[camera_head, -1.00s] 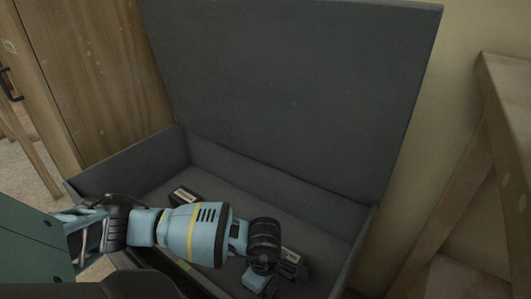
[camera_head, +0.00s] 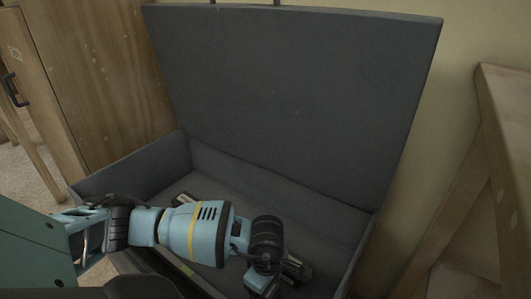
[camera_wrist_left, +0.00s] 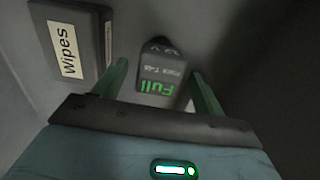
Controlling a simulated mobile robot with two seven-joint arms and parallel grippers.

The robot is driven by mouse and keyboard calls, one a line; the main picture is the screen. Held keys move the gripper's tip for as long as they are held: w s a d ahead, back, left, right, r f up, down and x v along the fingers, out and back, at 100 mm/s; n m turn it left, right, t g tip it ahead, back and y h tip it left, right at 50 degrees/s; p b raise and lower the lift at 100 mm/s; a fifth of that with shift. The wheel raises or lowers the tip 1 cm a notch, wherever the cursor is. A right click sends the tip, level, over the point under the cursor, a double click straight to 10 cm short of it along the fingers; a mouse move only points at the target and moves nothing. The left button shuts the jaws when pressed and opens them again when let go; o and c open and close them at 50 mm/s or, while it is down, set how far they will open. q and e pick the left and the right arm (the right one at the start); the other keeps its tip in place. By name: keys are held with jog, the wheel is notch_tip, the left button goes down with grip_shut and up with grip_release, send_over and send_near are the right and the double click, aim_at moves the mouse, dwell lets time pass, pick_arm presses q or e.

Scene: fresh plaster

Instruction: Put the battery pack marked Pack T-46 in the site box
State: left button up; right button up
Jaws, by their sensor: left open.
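The dark grey site box (camera_head: 300,110) stands with its lid raised. My left arm comes in from the left over it, with the gripper (camera_wrist_left: 160,70) low inside. The battery pack (camera_wrist_left: 159,78) shows in the left wrist view, upside down to the camera, with "Pack T-46" and a green "Full" on it. It is between the two green fingers, which are open with gaps at its sides. Whether it rests on the floor of the box is unclear. In the head view the wrist hides the fingertips. My right gripper is not in view.
A dark block labelled "wipes" (camera_wrist_left: 75,45) lies left of the pack in the left wrist view, close to the left finger. A wooden cabinet (camera_head: 95,75) stands left of the box and a wooden trestle (camera_head: 480,185) stands to its right.

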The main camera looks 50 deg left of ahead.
pick_arm(q)
notch_tip(320, 180, up, 8)
jog(key=shift+r+p, duration=0.15)
jog(key=shift+p, duration=1.1)
jog(key=shift+r, duration=0.6)
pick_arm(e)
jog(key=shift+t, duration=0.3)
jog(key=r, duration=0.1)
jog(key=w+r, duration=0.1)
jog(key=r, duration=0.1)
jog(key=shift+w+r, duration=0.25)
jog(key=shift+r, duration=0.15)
